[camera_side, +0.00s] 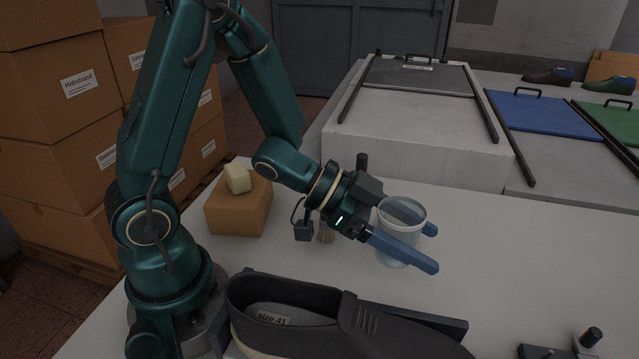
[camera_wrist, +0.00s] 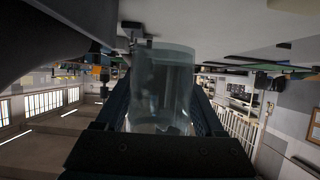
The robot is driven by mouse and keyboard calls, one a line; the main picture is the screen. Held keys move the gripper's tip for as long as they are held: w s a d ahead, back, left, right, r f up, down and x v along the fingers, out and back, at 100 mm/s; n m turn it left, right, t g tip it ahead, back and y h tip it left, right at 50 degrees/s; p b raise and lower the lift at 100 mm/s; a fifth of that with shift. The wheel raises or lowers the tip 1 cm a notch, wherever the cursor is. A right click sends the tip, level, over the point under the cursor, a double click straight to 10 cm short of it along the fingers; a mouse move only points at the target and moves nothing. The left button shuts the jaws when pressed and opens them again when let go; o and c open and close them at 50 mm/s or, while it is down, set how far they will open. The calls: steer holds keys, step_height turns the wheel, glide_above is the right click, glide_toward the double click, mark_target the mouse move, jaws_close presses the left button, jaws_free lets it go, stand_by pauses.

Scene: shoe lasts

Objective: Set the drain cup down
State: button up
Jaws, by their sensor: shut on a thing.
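The drain cup (camera_side: 394,256) is a pale, translucent cup with a lighter rim. It is upright in the side view, between the blue fingers of my gripper (camera_side: 432,249). The gripper is shut on it, with one finger across its near side and the other finger's tip showing behind it on the right. I cannot tell whether the cup's base touches the white table (camera_side: 500,260). In the wrist view the clear cup (camera_wrist: 165,85) fills the space between the dark fingers.
A black shoe (camera_side: 330,320) lies in front of the gripper. A lidded white box (camera_side: 415,140) stands behind. The table right of the cup is clear.

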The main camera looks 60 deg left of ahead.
steer(key=w+a+r+n+t+y, duration=0.2)
steer(key=a+r, duration=0.3)
steer(key=r, duration=0.3)
steer(key=s+a+r+n+t+y, duration=0.1)
steer(key=a+n+y, duration=0.6)
steer(key=a, duration=0.1)
steer(key=shift+s+a+r+t, duration=0.15)
steer(key=shift+s+a+t, duration=0.1)
steer(key=shift+s+t, duration=0.15)
steer(key=shift+r, duration=0.1)
